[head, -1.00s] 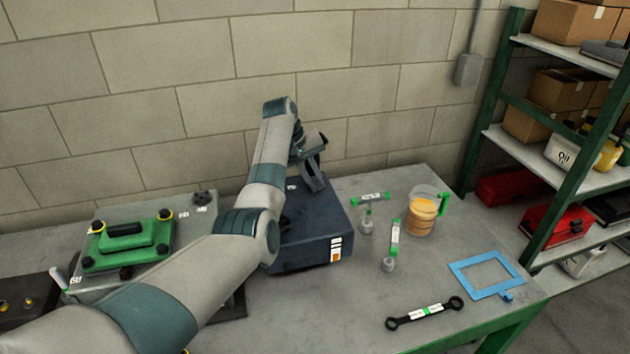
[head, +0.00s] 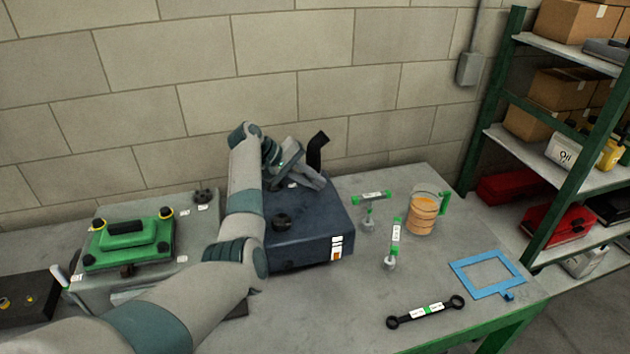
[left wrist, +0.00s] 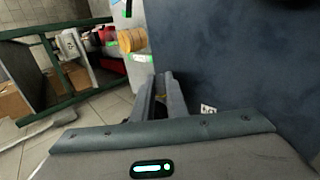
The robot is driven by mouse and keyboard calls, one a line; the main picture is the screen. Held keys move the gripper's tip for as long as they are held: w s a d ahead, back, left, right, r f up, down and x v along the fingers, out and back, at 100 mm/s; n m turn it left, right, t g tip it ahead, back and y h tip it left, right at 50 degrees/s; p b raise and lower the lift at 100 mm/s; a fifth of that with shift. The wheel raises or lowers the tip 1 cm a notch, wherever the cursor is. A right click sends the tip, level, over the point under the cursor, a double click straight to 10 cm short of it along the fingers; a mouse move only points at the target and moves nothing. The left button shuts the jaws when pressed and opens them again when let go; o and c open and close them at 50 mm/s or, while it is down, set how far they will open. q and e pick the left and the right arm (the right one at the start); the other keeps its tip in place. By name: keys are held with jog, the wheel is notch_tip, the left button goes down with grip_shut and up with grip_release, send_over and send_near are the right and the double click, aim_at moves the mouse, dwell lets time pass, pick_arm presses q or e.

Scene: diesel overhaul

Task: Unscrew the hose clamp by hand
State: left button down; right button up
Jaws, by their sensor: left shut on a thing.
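My left gripper (head: 316,182) is low over the back of a dark blue box (head: 300,240), beside the foot of a bent black hose (head: 318,150) that rises there. In the left wrist view its two fingers (left wrist: 162,88) are close together, with something small and dark between them. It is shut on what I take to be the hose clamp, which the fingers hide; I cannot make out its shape. A round black cap (head: 282,220) sits on top of the box. My right gripper is not in view.
A black wrench (head: 425,312), a blue frame (head: 487,273), a jug with orange contents (head: 423,214) and two green-and-white tools (head: 396,232) lie or stand at the right of the table. A green part (head: 128,243) is at the left. A brick wall stands behind.

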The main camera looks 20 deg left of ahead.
pick_arm(q)
jog(key=shift+a+f+t+h+b, duration=0.15)
jog(key=shift+t+h+b, duration=0.2)
jog(key=shift+t+h, duration=0.35)
jog(key=c, duration=1.8)
grip_release()
jog(key=shift+g, duration=0.3)
